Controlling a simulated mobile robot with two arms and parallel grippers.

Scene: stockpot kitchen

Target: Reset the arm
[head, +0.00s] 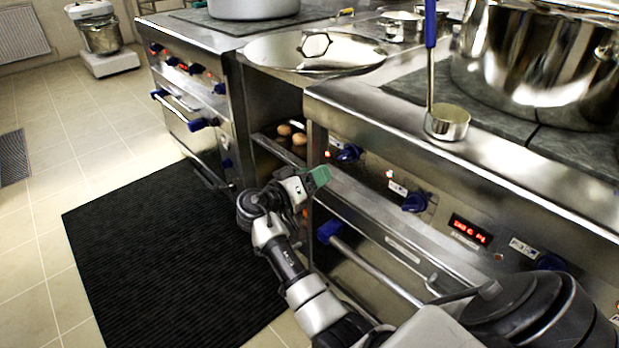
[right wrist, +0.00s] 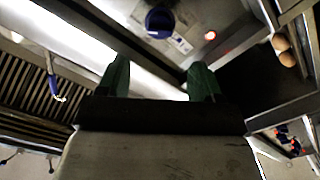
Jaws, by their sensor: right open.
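My right gripper (head: 316,178) has green fingertips and hangs in front of the stove's control panel, over the edge of the black floor mat. In the right wrist view the two green fingers of the same gripper (right wrist: 159,78) stand apart with nothing between them. My right arm reaches up to it from the lower right. My left gripper is not in view.
A ladle (head: 446,122) with a blue handle rests on the stove edge beside a large shiny pot (head: 540,62). The stove front has blue knobs (head: 415,201) and an oven handle (head: 375,268). Brown round items (head: 284,130) lie on a shelf. The black mat (head: 150,250) is clear.

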